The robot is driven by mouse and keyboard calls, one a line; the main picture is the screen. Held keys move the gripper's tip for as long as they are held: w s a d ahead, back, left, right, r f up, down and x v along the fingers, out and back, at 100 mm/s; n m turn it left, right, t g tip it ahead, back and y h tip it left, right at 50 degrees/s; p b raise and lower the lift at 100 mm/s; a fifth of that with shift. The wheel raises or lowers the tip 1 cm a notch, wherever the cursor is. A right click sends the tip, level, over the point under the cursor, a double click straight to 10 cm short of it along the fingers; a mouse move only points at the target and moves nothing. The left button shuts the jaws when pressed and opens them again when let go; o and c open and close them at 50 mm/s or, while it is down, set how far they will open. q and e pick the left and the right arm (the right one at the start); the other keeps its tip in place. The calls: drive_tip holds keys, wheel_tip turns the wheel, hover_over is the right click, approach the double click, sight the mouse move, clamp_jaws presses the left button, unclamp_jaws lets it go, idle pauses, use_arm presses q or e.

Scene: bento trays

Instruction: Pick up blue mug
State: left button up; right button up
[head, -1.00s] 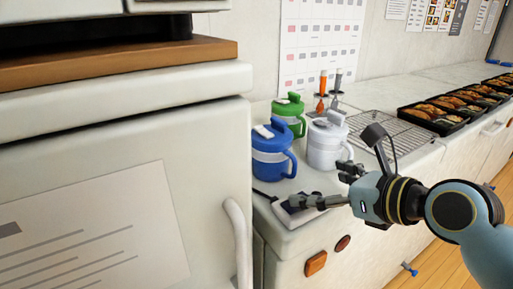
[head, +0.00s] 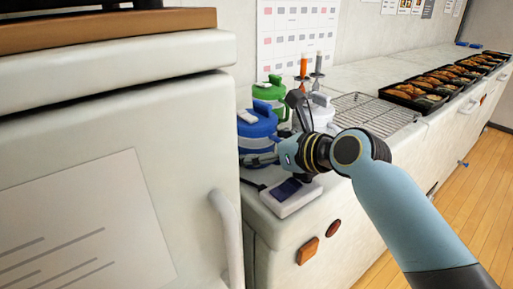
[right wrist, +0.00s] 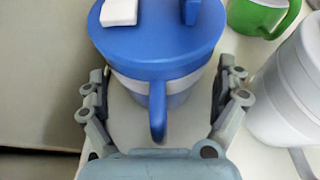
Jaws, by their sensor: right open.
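The blue mug (head: 257,122) has a blue lid and a pale band around its body. It stands upright on the white counter beside the fridge. It fills the top middle of the right wrist view (right wrist: 158,40), with its handle (right wrist: 157,112) toward the gripper. My right gripper (right wrist: 162,85) is open, one finger on each side of the mug's body and handle. I cannot tell whether either finger touches it. In the head view my right gripper (head: 278,150) partly hides the mug's lower right side. My left gripper is not in view.
A green mug (head: 271,90) stands behind the blue one and a white mug (head: 321,112) to its right. A small white device (head: 291,196) lies at the counter's front. The fridge (head: 120,110) is close on the left. A wire rack (head: 375,114) and food trays (head: 425,92) lie farther right.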

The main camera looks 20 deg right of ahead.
drive_tip(key=shift+w+a+f, duration=0.15)
drive_tip(key=shift+w, duration=0.2)
drive_tip(key=shift+c, duration=0.3)
drive_tip(key=c, duration=1.5)
